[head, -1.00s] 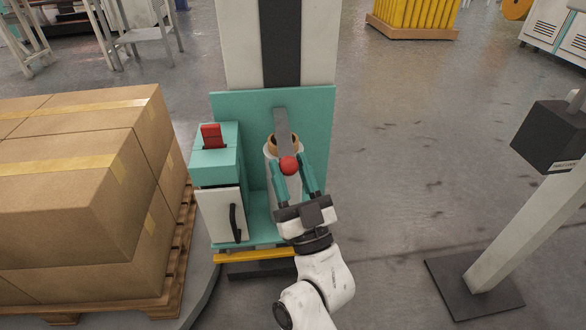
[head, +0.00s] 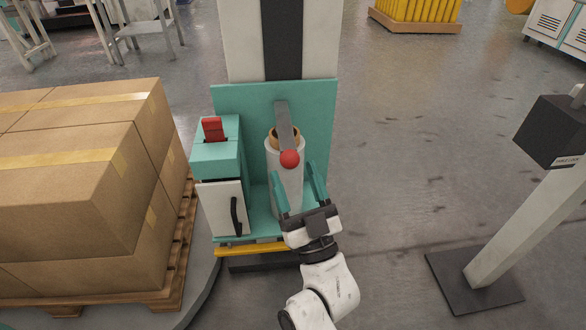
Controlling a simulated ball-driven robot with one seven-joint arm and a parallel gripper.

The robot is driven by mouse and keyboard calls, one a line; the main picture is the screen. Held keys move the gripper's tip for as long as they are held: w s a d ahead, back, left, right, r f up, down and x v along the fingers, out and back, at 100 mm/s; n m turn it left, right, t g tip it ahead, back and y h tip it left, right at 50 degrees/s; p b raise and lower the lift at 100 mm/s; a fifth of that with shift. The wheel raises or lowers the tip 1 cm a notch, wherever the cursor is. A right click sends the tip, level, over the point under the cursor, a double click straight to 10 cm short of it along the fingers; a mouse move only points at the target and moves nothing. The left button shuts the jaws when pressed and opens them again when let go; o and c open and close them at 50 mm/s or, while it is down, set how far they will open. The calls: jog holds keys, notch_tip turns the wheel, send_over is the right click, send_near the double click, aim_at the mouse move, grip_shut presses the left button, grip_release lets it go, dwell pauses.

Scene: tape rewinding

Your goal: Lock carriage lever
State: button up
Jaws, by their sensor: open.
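The carriage lever is a grey bar (head: 283,124) with a red ball knob (head: 289,158) at its lower end. It hangs down in front of the teal carriage plate (head: 318,118), over a white roll with a brown core (head: 286,180). My gripper (head: 299,185) has two teal fingers and is open. Its fingertips are below the red knob, one to each side, with nothing between them but the view of the roll behind. I cannot tell how far in front of the roll the fingers are.
A teal box with a red switch (head: 212,129) and a white door with a black handle (head: 235,215) stand left of the roll. Stacked cartons on a pallet (head: 180,252) fill the left. A black box on a post (head: 550,132) stands right. Floor between is clear.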

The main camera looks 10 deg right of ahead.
jog(key=v, duration=0.8)
jog(key=shift+s+f+p, duration=0.15)
jog(key=shift+f+p, duration=0.1)
jog(key=shift+p, duration=0.1)
jog(key=shift+d, duration=0.1)
jog(key=s+d+f+g+h, duration=0.2)
jog(key=d+f+g, duration=0.3)
jog(key=f+g, duration=0.25)
jog(key=s+d+f+g+h, duration=0.2)
jog(key=d+f+g, duration=0.35)
jog(key=f, duration=0.35)
jog(key=s+d+f+m+g+h, duration=0.2)
jog(key=s+d+g, duration=0.3)
jog(key=s, duration=0.6)
jog(key=s+d+f+m+g+h, duration=0.15)
jog(key=s+d+g, duration=0.4)
jog(key=s, duration=0.55)
notch_tip(320, 180, up, 31)
jog(key=a+p, duration=0.1)
jog(key=p, duration=3.1)
